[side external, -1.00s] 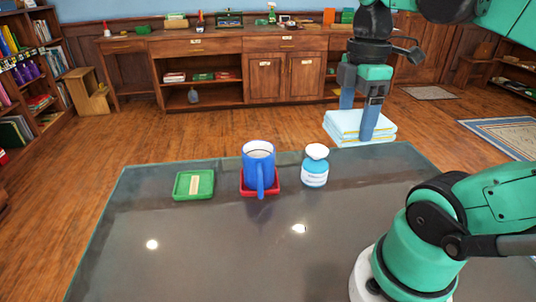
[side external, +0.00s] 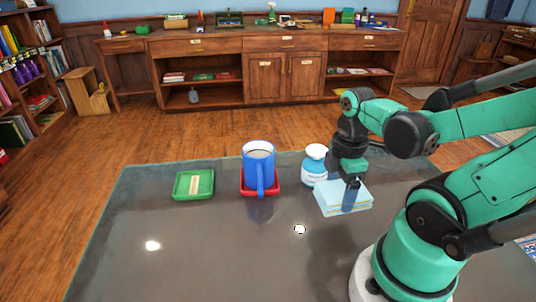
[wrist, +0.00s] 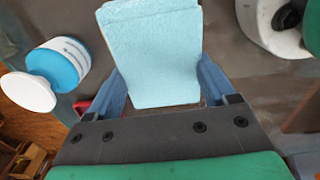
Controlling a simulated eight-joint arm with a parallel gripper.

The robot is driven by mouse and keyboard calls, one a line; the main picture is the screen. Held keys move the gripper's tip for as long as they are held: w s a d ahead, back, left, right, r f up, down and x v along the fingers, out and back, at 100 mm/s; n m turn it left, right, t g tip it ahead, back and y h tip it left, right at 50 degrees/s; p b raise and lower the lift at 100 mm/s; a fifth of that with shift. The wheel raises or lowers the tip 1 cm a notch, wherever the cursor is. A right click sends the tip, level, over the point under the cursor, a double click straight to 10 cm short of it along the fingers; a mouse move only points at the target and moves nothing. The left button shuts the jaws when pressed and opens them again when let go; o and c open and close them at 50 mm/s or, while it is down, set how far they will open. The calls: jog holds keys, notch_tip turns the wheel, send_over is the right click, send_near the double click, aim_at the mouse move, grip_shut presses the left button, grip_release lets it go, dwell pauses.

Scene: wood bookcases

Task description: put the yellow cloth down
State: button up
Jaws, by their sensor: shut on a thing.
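A folded pale blue cloth (side external: 333,199) is between the fingers of my gripper (side external: 351,196). It looks light blue, not yellow; thin yellowish lines showed on its edges earlier. In the wrist view the cloth (wrist: 152,52) lies flat and square between both blue fingers (wrist: 160,88), which are shut on it. It is at the right part of the dark table (side external: 205,245), low over the top or on it; I cannot tell whether it touches.
A white and blue bottle (side external: 314,170) stands just left of the cloth. Further left are a blue mug (side external: 257,172) on a red coaster (side external: 245,191) and a green tray (side external: 180,187). The table's front and left are clear.

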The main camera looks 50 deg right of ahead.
jog(key=shift+f, duration=2.4)
jog(key=o, duration=1.5)
jog(key=shift+f, duration=0.2)
